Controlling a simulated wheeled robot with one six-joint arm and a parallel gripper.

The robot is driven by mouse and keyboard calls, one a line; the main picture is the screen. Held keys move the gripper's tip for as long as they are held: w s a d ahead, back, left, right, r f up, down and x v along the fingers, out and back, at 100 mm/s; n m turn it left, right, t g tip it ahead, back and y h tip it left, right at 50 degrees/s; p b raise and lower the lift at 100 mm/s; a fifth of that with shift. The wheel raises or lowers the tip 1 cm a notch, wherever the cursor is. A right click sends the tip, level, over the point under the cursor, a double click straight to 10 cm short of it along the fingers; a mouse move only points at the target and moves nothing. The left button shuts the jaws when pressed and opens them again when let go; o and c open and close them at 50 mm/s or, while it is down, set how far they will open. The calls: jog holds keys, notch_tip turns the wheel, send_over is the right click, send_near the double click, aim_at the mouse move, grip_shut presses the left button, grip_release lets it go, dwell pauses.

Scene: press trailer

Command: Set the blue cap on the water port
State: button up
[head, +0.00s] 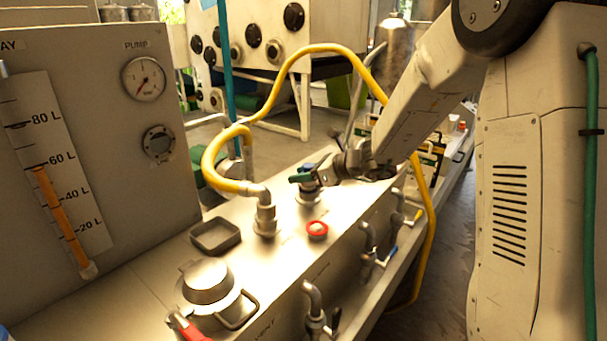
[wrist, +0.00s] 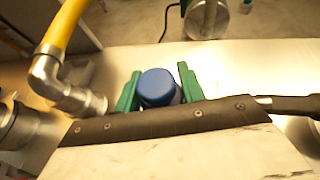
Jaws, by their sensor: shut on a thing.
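My gripper (head: 305,177), with green fingers, reaches over the metal bench top from the right. It also shows in the wrist view (wrist: 160,90), shut on the blue cap (wrist: 158,87), with one finger on each side. In the head view only a little of the blue cap (head: 308,167) shows behind the fingers. A metal port (head: 309,196) stands on the bench directly below the gripper in the head view. I cannot tell whether the cap touches it. No label shows that names it the water port.
A yellow hose (head: 225,183) ends in a metal elbow fitting (head: 264,215) left of my gripper. A red-ringed fitting (head: 317,230), an empty square tray (head: 215,236) and a round metal lid (head: 206,281) are nearer. Valves (head: 368,250) line the bench's right side.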

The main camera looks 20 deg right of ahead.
jog(key=shift+f, duration=0.55)
jog(key=o, duration=0.8)
jog(key=shift+c, duration=0.2)
jog(key=v, duration=1.1)
dwell(0.3)
